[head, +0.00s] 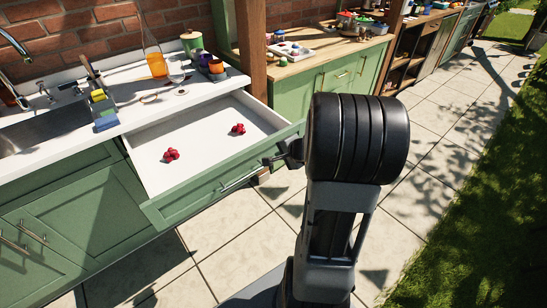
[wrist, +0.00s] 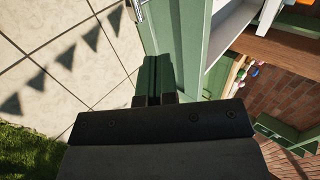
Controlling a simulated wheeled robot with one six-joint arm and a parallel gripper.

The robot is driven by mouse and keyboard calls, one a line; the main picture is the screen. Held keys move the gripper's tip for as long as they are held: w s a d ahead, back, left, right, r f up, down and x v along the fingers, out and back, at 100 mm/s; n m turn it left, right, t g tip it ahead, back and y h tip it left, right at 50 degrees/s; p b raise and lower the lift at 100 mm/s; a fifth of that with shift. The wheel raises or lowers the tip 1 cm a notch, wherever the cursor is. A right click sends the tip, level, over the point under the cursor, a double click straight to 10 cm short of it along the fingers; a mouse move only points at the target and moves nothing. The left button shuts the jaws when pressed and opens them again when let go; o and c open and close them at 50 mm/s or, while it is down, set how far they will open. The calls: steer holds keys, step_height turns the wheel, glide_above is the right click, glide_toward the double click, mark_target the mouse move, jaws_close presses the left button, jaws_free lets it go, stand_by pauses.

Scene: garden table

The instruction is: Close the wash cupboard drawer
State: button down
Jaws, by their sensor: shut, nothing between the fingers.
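The wash cupboard drawer (head: 160,197) stands pulled out from the green cupboard in the head view. Its white inside holds two small red things, one (head: 171,155) to the left and one (head: 238,129) to the right. A metal bar handle (head: 240,181) runs along its green front. My gripper (head: 270,162) is at the right part of the drawer front, on its outer side. In the wrist view my gripper (wrist: 153,68) is shut and empty, with its fingertips close to the green drawer front (wrist: 185,35). I cannot tell whether they touch it.
The white counter (head: 130,105) above the drawer carries a sink, a bottle with orange liquid (head: 156,65), a jar and small items. A wooden post (head: 252,50) stands behind the drawer's right end. Paved floor (head: 225,240) lies open in front, with grass (head: 480,210) to the right.

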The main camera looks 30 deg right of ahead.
steer(key=d+b+x, duration=0.1)
steer(key=x, duration=0.8)
steer(key=shift+a, duration=0.45)
steer(key=shift+f, duration=0.1)
